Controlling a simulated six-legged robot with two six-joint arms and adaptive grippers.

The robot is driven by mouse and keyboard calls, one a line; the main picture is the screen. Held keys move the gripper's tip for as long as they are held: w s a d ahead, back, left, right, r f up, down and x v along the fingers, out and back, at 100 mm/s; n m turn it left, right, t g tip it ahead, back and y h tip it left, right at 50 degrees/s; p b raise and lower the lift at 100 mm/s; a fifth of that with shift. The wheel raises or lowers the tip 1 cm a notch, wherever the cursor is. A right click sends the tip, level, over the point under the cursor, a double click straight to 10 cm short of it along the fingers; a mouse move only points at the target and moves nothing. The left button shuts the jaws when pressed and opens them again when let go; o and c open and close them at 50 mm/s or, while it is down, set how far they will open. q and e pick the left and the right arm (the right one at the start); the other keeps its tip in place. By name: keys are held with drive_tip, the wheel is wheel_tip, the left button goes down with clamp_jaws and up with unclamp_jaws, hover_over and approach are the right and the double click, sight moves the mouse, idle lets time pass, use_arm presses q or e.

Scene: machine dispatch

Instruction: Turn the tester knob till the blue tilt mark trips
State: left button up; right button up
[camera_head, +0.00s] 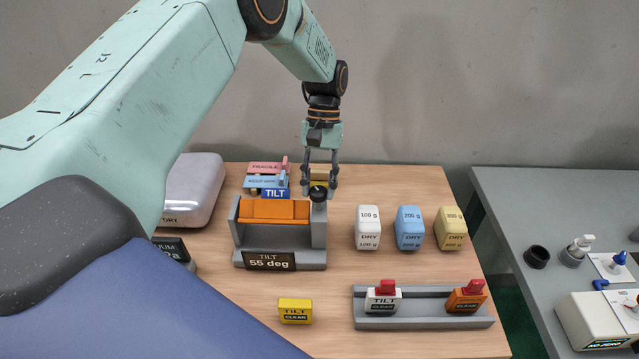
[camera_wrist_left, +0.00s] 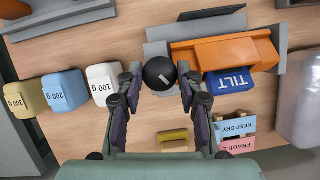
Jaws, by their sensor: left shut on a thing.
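The tester (camera_head: 280,258) is a grey frame with an orange block (camera_head: 273,211) in it and a front plate reading "TILT 55 deg". Its black round knob (camera_head: 318,193) is at the top right corner; the knob also shows in the left wrist view (camera_wrist_left: 160,73), with a pale line on it. My left gripper (camera_head: 319,188) points down from above, its fingers shut on the knob from both sides. The blue TILT mark (camera_head: 275,194) stands behind the orange block, beside the pink FRAGILE (camera_head: 265,167) and light blue KEEP DRY (camera_head: 262,181) marks. My right gripper is out of view.
White (camera_head: 368,227), blue (camera_head: 409,228) and yellow (camera_head: 450,228) weights stand right of the tester. A yellow TILT CLEAR block (camera_head: 295,311) and a grey rail (camera_head: 425,309) with two red-topped blocks lie in front. A yellow block (camera_wrist_left: 173,140) sits behind the knob.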

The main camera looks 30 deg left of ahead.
use_arm(q)
drive_tip(key=n, duration=0.2)
drive_tip(key=n+t+h, duration=0.1)
drive_tip(key=n, duration=0.1)
drive_tip(key=n+h, duration=0.1)
drive_tip(key=n, duration=0.1)
drive_tip(key=shift+s+a+f, duration=0.1)
drive_tip(key=shift+s, duration=0.15)
drive_tip(key=n+t, duration=0.1)
drive_tip(key=n, duration=0.2)
drive_tip(key=n+t, duration=0.1)
drive_tip(key=n, duration=0.2)
drive_tip(key=shift+s+t+h, duration=0.15)
drive_tip(key=shift+t+h, duration=0.15)
drive_tip(key=shift+h, duration=0.1)
drive_tip(key=shift+n, duration=0.3)
drive_tip(key=o, duration=1.2)
drive_tip(key=shift+a, duration=0.1)
drive_tip(key=shift+w+a+r, duration=0.15)
drive_tip(key=shift+w+r, duration=0.05)
drive_tip(key=shift+r, duration=0.35)
drive_tip(key=v, duration=1.1)
drive_tip(key=shift+s, duration=0.1)
